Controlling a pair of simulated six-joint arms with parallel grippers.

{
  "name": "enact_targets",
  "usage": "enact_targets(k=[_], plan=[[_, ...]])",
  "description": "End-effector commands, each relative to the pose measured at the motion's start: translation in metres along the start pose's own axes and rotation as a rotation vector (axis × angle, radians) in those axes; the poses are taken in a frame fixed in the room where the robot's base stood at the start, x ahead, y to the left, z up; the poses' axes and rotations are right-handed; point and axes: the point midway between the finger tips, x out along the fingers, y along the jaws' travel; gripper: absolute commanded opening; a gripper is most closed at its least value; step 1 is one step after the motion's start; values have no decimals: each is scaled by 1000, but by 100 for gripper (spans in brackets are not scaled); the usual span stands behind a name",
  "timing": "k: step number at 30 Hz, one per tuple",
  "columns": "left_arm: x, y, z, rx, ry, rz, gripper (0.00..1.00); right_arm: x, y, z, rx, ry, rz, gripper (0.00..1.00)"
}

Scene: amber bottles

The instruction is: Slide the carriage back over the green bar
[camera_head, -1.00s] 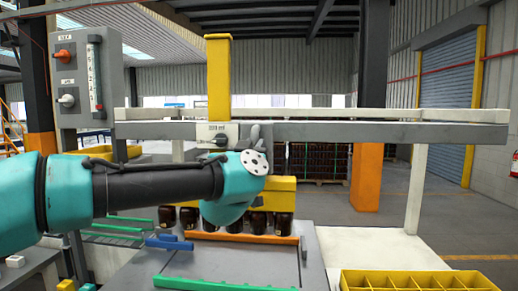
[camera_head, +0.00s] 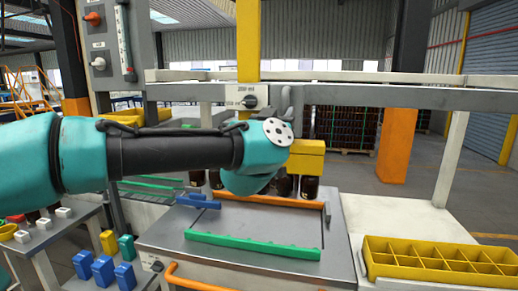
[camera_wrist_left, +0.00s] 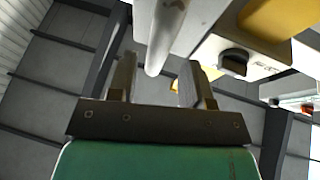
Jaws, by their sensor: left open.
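The carriage (camera_head: 248,45) is a yellow upright on the grey rail with a white "200 ml" plate and dark knob. Its yellow head (camera_head: 307,158) hangs over several amber bottles (camera_head: 309,187), partly hidden by my left arm. The green bar (camera_head: 252,246) lies across the grey plate, nearer than the orange bar (camera_head: 265,200) and the bottles. My left gripper (camera_head: 287,100) is beside the carriage plate, mostly hidden behind my teal wrist. In the left wrist view its fingers (camera_wrist_left: 156,80) are apart, with a pale round rod (camera_wrist_left: 166,35) just beyond the gap; contact cannot be told.
A blue bar (camera_head: 198,201) lies at the plate's left. A yellow divided crate (camera_head: 438,262) stands at the right. A control box (camera_head: 103,45) is at the upper left. Blue blocks (camera_head: 103,271) and white switches are on the left bench.

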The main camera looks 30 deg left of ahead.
Motion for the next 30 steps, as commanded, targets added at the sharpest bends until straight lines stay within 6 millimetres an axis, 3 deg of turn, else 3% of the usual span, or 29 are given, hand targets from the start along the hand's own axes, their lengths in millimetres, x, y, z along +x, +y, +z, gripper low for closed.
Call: enact_targets(k=[18, 24, 30], plan=[[-118, -1, 0, -2, 1, 1, 46, 0, 0, 0, 0, 0, 0, 55], [-140, 0, 0, -1, 1, 0, 46, 0, 0, 0, 0, 0, 0, 55], [-145, -1, 0, 1, 0, -2, 46, 0, 0, 0, 0, 0, 0, 55]])
